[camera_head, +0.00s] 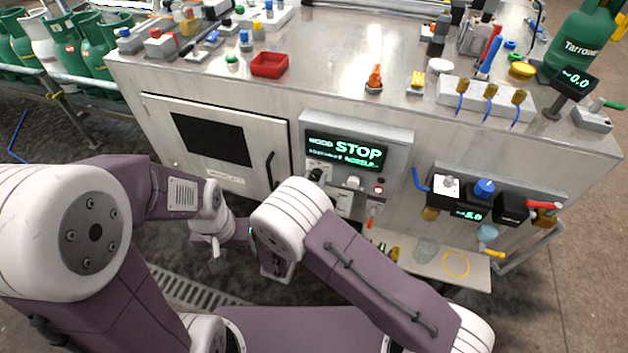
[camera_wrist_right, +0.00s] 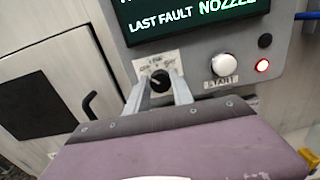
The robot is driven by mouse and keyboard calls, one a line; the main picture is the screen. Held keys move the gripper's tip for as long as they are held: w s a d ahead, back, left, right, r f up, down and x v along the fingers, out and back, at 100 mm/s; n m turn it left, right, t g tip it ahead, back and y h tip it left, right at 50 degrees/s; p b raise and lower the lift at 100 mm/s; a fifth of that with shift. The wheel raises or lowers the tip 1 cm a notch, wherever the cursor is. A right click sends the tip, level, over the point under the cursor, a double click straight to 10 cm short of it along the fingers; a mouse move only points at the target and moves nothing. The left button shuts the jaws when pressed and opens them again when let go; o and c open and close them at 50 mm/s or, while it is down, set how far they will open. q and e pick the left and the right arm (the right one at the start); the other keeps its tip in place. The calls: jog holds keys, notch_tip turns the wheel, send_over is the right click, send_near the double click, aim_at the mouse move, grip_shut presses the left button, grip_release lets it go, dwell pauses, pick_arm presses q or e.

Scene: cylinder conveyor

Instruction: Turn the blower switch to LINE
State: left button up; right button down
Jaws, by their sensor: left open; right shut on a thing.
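The blower switch is a black rotary knob (camera_wrist_right: 159,81) on a pale label plate of the control panel. The plate's lettering is small and only partly readable. In the right wrist view my right gripper (camera_wrist_right: 160,91) has one finger on each side of the knob and is shut on it. The knob's pointer is hard to read. In the head view the knob (camera_head: 316,174) is partly covered by my right wrist. My left gripper (camera_head: 217,262) hangs low in front of the cabinet, open and away from the switch.
Above the knob a display (camera_head: 345,152) reads STOP. A white START button (camera_wrist_right: 223,65) and a lit red lamp (camera_wrist_right: 262,66) lie right of it. A cabinet door handle (camera_head: 271,170) stands to the left. Valves (camera_head: 484,187) and a low shelf (camera_head: 478,268) are at right.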

jog(key=shift+f, duration=0.1)
jog(key=m+b, duration=0.2)
jog(key=m, duration=0.2)
jog(key=shift+d+f+m, duration=0.1)
jog(key=shift+m, duration=0.3)
jog(key=shift+m+b, duration=1.15)
jog(key=shift+m, duration=0.65)
jog(key=c, duration=1.1)
grip_release()
